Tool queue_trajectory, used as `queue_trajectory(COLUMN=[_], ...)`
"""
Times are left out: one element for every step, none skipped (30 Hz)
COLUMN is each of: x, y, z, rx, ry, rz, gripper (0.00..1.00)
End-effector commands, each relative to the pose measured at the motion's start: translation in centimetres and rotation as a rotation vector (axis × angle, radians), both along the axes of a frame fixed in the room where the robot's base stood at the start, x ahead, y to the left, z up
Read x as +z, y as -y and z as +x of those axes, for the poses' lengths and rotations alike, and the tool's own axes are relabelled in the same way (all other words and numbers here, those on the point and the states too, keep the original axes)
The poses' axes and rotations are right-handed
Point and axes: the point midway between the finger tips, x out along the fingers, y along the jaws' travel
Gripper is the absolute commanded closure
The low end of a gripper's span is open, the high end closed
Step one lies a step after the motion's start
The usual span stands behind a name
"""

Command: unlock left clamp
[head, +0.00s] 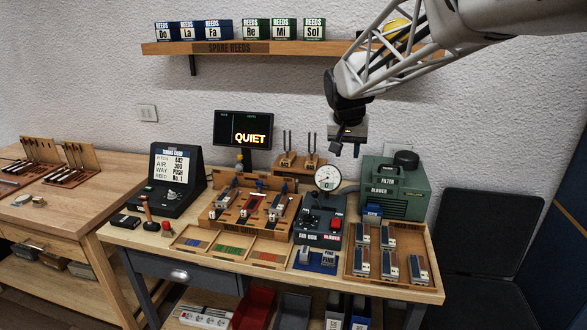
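A wooden fixture (231,222) stands on the middle of the workbench, with several slots holding small red and grey metal parts. The left clamp appears to be the small grey and blue part (233,184) at the fixture's left side; it is too small to tell whether it is locked. My gripper (346,151) hangs in the air to the right of the fixture and well above it, near the wall. Its two dark fingers point down with a gap between them, and nothing shows in the gap.
A round gauge (327,178) and the air box (318,222) stand right of the fixture. A green blower (403,187) is behind right. A tray of reed parts (433,269) lies at the right. A black sign stand (178,178) is left. A dark QUIET screen (243,130) rises behind the fixture.

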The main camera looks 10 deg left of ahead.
Motion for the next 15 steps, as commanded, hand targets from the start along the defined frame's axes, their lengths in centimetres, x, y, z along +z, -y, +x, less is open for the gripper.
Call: queue_trajectory(x=[-0.3, -0.5, -0.7, -0.8, -1.0, -1.2, -1.4, -1.6, -1.9, -2.0, -2.3, -2.5, -2.8, -3.1, -3.3], y=[-1.2, -1.9, -2.7, -3.4, -4.0, -4.9, -5.6, -6.3, -7.2, -7.9, -8.6, -9.6, -10.3, -11.1, -12.0], z=[1.1, 1.7, 2.5, 3.1, 3.6, 4.4, 4.9, 5.5, 6.2, 6.7, 7.2, 7.9, 8.4, 8.9, 9.6], rx=[0.002, 0.002, 0.003, 0.003, 0.003, 0.003, 0.004, 0.005, 0.005, 0.004, 0.005, 0.005, 0.005, 0.005, 0.006], ry=[0.001, 0.002, 0.004, 0.005, 0.007, 0.009, 0.011, 0.012, 0.014, 0.016, 0.017, 0.02, 0.021, 0.023, 0.026], rz=[-0.001, -0.001, 0.0, -0.001, -0.001, -0.001, -0.001, 0.0, 0.0, 0.0, 0.0, 0.001, 0.001, 0.001, 0.002], gripper=[0.64, 0.64, 0.64, 0.64, 0.64, 0.64, 0.64, 0.64, 0.64, 0.64, 0.64, 0.64, 0.64, 0.64, 0.64])
